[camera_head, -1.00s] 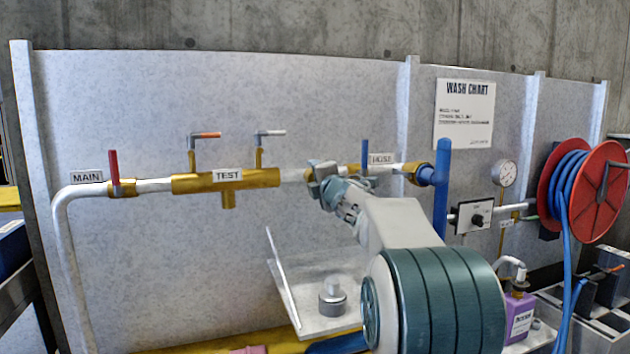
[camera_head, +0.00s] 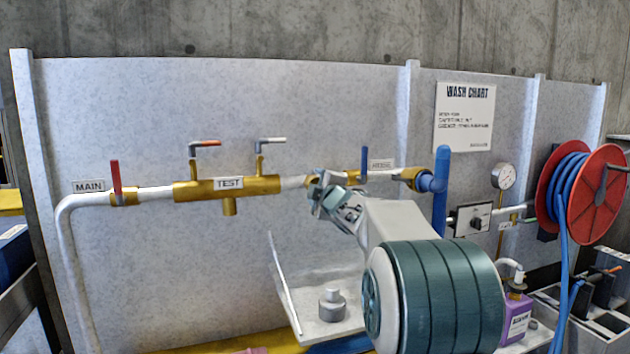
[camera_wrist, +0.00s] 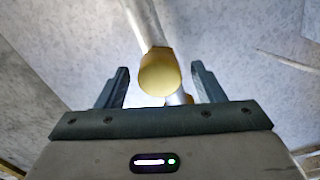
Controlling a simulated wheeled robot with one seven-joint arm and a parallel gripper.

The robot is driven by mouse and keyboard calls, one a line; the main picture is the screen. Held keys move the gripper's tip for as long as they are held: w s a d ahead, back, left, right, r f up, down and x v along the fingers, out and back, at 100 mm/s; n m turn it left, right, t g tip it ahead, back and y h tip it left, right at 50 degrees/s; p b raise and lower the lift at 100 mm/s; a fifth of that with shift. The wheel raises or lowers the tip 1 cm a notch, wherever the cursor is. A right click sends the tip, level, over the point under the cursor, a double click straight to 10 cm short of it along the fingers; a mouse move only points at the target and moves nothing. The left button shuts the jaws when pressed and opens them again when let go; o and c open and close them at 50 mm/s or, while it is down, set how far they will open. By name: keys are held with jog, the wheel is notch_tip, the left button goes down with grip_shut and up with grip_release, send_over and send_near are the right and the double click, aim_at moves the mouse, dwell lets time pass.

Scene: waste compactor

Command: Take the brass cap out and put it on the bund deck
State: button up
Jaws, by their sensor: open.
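In the wrist view a rounded brass cap (camera_wrist: 159,75) sits on the end of a pale pipe. My gripper (camera_wrist: 160,67) is open, with one finger on each side of the cap and a visible gap to each. In the head view my gripper (camera_head: 328,192) is at the pipe between the TEST block and the HOSE valve. It covers part of the brass there, so the cap is not clear in that view. A pale, tray-like deck (camera_head: 305,315), which looks like the bund deck, lies below the pipe.
The brass TEST block (camera_head: 226,189) with levers is left of my gripper. A blue upright pipe (camera_head: 441,190) and a red hose reel (camera_head: 601,196) are to the right.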

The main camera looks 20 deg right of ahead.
jog(key=m+p, duration=1)
jog(key=m, duration=0.5)
jog(key=c, duration=1.1)
jog(key=shift+n+b, duration=2.4)
jog(key=shift+n, duration=0.3)
